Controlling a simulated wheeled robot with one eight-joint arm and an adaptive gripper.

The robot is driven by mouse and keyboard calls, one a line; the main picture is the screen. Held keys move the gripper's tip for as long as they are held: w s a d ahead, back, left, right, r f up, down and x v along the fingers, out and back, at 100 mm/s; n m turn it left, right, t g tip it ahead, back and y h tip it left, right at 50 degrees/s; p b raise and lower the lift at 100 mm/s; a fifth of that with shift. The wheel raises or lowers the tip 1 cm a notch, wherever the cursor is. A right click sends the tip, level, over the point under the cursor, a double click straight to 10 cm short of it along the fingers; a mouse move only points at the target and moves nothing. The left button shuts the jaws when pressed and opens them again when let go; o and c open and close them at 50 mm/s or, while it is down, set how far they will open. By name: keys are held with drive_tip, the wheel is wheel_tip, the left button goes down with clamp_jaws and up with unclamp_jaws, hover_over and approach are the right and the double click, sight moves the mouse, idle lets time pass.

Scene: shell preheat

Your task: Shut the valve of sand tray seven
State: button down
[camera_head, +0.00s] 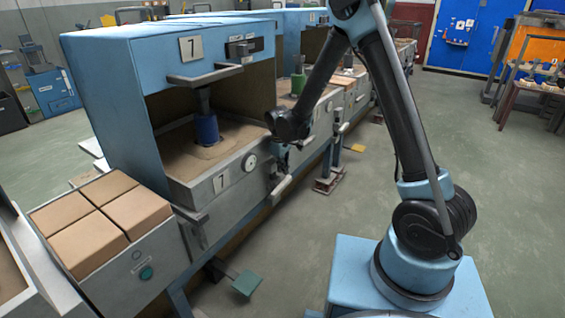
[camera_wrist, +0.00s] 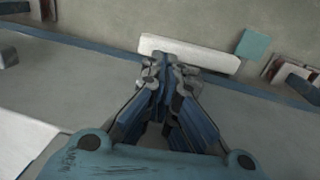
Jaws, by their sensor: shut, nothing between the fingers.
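Sand tray seven (camera_head: 215,192) is a grey metal tray of sand under a blue hood (camera_head: 110,85); both carry a 7 plate. A round gauge (camera_head: 250,162) is on the tray's front. A pale bar-shaped handle (camera_head: 281,189), seemingly the valve's lever, sticks out at the front right of the tray. My gripper (camera_head: 281,160) is small and partly dark against the tray in the head view, just above this handle. In the wrist view my gripper (camera_wrist: 167,68) is shut and empty, its tips over or against the pale bar (camera_wrist: 205,58). Whether they touch is unclear.
A blue cylinder (camera_head: 206,130) stands in the sand under the hood. Brown blocks (camera_head: 103,215) sit on the bench at left. A green pedal (camera_head: 247,283) is near the floor, and also in the wrist view (camera_wrist: 253,44). Open floor lies to the right.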

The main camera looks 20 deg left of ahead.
sight(281, 186)
drive_tip(key=shift+w+f, duration=0.2)
drive_tip(key=shift+f, duration=1.3)
